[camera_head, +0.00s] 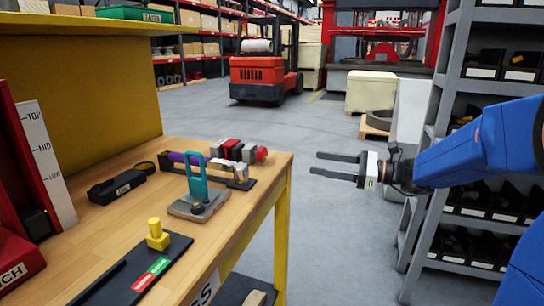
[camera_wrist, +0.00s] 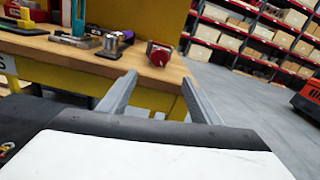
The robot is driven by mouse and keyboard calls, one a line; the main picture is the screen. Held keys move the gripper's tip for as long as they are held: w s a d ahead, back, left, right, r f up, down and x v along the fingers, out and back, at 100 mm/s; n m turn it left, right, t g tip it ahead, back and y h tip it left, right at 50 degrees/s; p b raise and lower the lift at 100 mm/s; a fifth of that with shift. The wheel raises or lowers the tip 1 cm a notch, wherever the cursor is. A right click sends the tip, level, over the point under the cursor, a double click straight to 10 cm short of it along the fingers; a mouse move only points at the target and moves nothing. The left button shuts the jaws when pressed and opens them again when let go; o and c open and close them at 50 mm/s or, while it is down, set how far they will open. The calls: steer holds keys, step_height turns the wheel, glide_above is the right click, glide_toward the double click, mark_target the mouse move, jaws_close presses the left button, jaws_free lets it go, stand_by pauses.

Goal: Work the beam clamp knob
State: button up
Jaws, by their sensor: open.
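My gripper (camera_head: 320,165) is open and empty. It hangs in the air past the right edge of the workbench, fingers pointing left toward it. In the wrist view its fingers (camera_wrist: 159,78) are spread, with the bench edge beyond them. A teal upright frame (camera_head: 195,178) stands on a grey base plate with a small dark knob (camera_head: 197,208) at its front; the teal piece also shows in the wrist view (camera_wrist: 77,19). A red round knob (camera_head: 261,154) ends a row of grey and red blocks near the bench corner. I cannot tell which is the beam clamp knob.
On the wooden bench (camera_head: 120,235) are a yellow handle (camera_head: 157,234) on a black plate with a red-green label, and a black labelled box (camera_head: 117,187). Grey shelving (camera_head: 428,215) stands right. The floor between is clear. An orange forklift (camera_head: 264,75) is behind.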

mark_target(265, 154)
steer(key=x, duration=1.7)
steer(key=c, duration=1)
